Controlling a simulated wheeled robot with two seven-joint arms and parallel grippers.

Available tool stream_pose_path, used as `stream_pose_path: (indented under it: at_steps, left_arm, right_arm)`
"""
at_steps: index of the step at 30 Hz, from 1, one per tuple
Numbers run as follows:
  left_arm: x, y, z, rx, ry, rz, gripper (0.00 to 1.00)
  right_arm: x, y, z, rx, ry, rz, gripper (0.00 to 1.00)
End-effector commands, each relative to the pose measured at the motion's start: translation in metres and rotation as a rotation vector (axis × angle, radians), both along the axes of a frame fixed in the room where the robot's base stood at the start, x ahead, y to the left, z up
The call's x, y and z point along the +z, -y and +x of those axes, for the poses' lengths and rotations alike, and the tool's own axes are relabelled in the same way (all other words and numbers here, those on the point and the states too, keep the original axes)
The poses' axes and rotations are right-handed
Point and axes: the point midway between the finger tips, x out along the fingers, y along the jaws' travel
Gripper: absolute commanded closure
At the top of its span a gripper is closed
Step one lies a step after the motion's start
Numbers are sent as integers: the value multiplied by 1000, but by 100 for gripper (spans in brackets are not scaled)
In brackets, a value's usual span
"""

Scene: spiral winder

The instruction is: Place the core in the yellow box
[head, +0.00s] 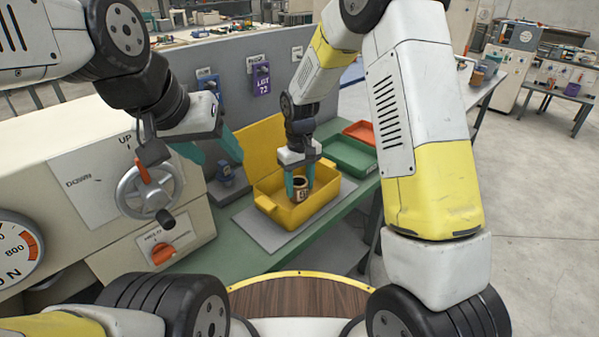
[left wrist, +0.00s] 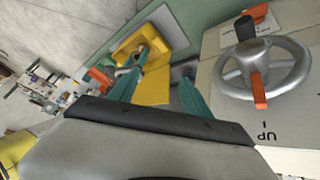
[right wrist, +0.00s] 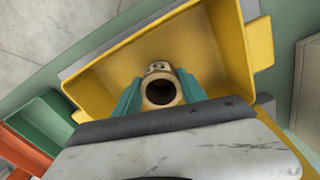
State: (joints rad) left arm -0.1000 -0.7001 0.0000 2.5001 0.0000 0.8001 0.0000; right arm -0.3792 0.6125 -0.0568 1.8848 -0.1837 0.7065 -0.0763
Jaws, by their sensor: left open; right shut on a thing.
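The core (head: 301,190) is a short tan hollow cylinder with a dark bore and dark markings. My right gripper (head: 300,180) is shut on it inside the open yellow box (head: 291,217). In the right wrist view the core (right wrist: 160,70) sits between the teal fingers, its open end facing the camera, with the box floor behind it. I cannot tell whether the core touches the floor. The box's yellow lid stands raised at the back. My left gripper (head: 213,148) is open and empty, left of the box near the handwheel.
The handwheel (head: 150,190) with an orange handle is on the beige machine at left, above an orange knob (head: 162,253). A green tray (head: 350,157) and a red tray (head: 361,132) lie right of the box. A grey panel (head: 230,90) stands behind the green bench.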

Motion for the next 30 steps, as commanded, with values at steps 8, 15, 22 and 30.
stream_pose_path:
  at_steps: [8,15,22,30]
  left_arm:
    - [0,0,0,0,0,0,44]
    - [0,0,0,0,0,0,44]
    - [0,0,0,0,0,0,44]
    - [0,0,0,0,0,0,44]
  right_arm:
    - [-5,0,0,0,1,1,91]
    - [-8,0,0,0,1,1,30]
    - [-7,0,0,0,1,1,30]
    - [13,0,1,-1,4,3,30]
